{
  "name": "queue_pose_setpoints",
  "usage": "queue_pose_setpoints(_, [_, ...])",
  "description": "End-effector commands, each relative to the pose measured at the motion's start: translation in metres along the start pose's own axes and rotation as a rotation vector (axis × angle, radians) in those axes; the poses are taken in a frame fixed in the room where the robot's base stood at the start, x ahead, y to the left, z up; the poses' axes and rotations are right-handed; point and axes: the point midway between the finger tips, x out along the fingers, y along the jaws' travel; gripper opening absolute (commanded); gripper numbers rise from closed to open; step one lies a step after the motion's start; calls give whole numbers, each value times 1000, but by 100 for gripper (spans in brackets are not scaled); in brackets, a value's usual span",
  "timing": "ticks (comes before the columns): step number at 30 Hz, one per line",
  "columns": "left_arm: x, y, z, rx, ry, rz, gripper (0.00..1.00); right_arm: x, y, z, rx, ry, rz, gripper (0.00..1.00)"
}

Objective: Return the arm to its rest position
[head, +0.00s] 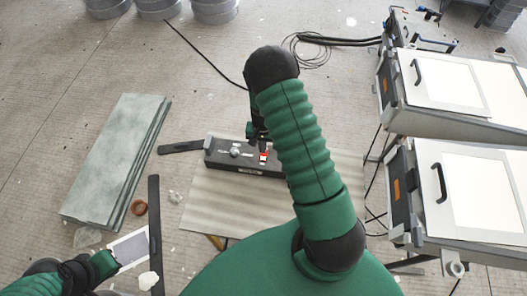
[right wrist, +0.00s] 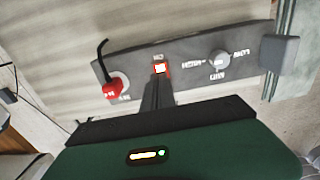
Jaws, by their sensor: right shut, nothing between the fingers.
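My right arm reaches forward, and its gripper (head: 262,141) is over a dark control box (head: 221,158). In the right wrist view the narrow fingers (right wrist: 158,88) are shut and empty, with their tips close to a lit red-framed switch (right wrist: 160,68). I cannot tell whether they touch it. The switch also shows in the head view (head: 264,158). A round selector knob (right wrist: 219,62) and a red knob (right wrist: 113,88) sit on either side of it. My left gripper (head: 107,264) is at the lower left; its fingers are not clear.
The box stands on a beige mat (head: 225,208). A stack of greenish slabs (head: 118,155) lies to the left. Two benches with white handled panels (head: 448,85) stand on the right. Cables (head: 325,42) lie on the floor behind. Small scraps lie near my left gripper.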

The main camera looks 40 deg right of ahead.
Motion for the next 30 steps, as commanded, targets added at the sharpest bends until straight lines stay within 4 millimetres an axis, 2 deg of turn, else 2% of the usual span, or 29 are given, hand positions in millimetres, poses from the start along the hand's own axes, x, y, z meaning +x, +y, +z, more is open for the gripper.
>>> queue_pose_setpoints(1, [-5,0,-1,0,0,0,0,-6,0,0,0,0,0,0])
queue_pose_setpoints(14, [-3,0,-1,0,0,0,0,-5,-1,0,-2,1,-1,0])
queue_pose_setpoints(17, [-1,0,0,0,0,0,0,-20,-11,8,-48,11,-13,0])
queue_pose_setpoints(20, [4,0,1,0,0,0,0,-59,-32,35,-183,40,-42,0])
queue_pose_setpoints(24, [13,0,3,0,0,0,0,-122,-53,103,-474,103,-84,0])
queue_pose_setpoints(27, [17,0,4,0,0,0,0,-152,-51,149,-672,154,-99,0])
queue_pose_setpoints(30, [19,0,5,0,0,0,0,-167,-44,179,-813,193,-104,0])
